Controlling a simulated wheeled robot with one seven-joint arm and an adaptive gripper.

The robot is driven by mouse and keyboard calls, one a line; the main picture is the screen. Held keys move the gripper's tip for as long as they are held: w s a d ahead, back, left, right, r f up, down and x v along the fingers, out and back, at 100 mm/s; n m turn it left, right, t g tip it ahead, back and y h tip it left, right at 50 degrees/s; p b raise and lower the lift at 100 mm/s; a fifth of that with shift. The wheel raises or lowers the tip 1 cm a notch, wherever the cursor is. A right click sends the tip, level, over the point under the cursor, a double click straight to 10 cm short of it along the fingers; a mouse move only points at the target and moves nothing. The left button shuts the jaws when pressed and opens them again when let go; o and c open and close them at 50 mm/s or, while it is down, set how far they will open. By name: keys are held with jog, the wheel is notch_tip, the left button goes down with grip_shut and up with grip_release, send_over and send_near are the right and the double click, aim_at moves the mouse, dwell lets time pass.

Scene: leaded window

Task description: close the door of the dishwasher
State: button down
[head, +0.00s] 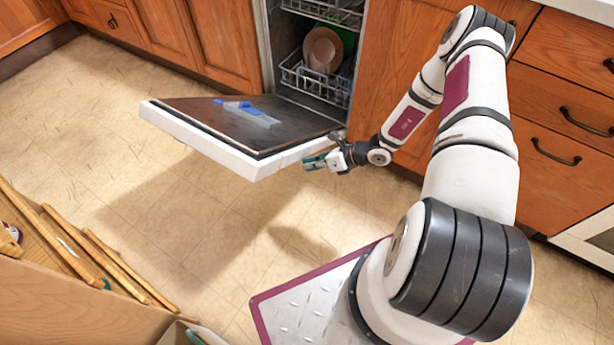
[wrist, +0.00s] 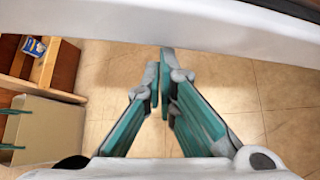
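The dishwasher door (head: 200,114) is folded down, wide open, its dark inner face up and its white outer edge toward the room. The dishwasher (head: 262,45) behind it is open. My gripper (head: 312,162) is at the door's right front corner, low beside its edge. I cannot tell whether it touches the door. In the wrist view, the door's white edge (wrist: 200,28) crosses the top, beyond the fingertips. There my gripper's teal fingers (wrist: 161,80) are drawn together with nothing between them.
A rack (head: 302,80) with a brown plate (head: 322,50) stands inside the dishwasher. Blue parts (head: 238,104) show on the door's inner face. Wooden cabinets flank the opening. Wooden furniture (head: 70,250) stands at the lower left. The tiled floor (head: 200,200) before the door is clear.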

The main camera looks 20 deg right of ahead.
jog(key=w+d+r+y, duration=0.1)
jog(key=w+d+r, duration=0.4)
jog(key=d+r, duration=0.2)
jog(key=w+d+r+m+y+b, duration=0.1)
jog(key=w+d+r, duration=0.5)
jog(key=d+r, duration=0.2)
jog(key=shift+r+g, duration=0.3)
jog(key=shift+r, duration=0.75)
jog(key=shift+d, duration=0.15)
